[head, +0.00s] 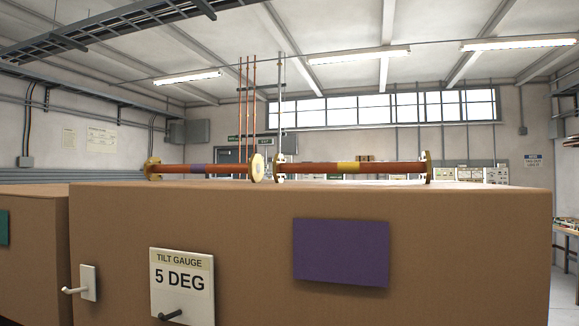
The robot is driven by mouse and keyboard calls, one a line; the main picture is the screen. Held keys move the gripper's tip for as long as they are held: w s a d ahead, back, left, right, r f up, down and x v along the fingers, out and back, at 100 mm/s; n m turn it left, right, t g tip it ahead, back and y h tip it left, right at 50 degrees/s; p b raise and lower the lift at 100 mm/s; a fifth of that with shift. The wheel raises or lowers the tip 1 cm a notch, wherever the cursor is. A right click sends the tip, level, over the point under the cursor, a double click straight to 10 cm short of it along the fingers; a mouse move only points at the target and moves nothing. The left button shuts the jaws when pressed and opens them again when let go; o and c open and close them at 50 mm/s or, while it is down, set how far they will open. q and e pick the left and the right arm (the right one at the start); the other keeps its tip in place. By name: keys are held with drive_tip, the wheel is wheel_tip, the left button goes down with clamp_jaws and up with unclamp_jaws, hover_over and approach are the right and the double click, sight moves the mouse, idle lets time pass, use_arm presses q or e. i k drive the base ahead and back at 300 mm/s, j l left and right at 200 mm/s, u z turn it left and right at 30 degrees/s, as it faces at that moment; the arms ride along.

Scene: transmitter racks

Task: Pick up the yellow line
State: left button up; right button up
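The yellow line (318,168) is a copper-coloured pipe with a yellow band near its middle. It lies roughly level along the top of the brown box, right of centre in the head view. It has a yellowish round flange at each end, with small white pieces beside the flanges. A similar copper line with a purple band (198,168) lies to its left, its large flange close to the yellow line's left flange. I cannot tell whether the two lines touch. Neither of my grippers is in view.
The large brown box (450,260) fills the foreground. Its front carries a purple panel (341,252), a "TILT GAUGE 5 DEG" sign (182,284) and hooks. Another brown box (35,245) stands at left. Thin upright rods (281,110) rise behind the lines. A bench (567,230) stands at right.

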sight(280, 168)
drive_tip(key=z, duration=0.45)
drive_tip(key=j+u, duration=0.7)
drive_tip(key=j, duration=0.6)
drive_tip(key=j+z, duration=0.5)
drive_tip(key=k+z, duration=0.15)
drive_tip(key=j+u, duration=0.1)
drive_tip(key=j, duration=0.25)
drive_tip(key=i+l, duration=0.1)
drive_tip(key=l+u, duration=0.05)
drive_tip(key=l, duration=0.05)
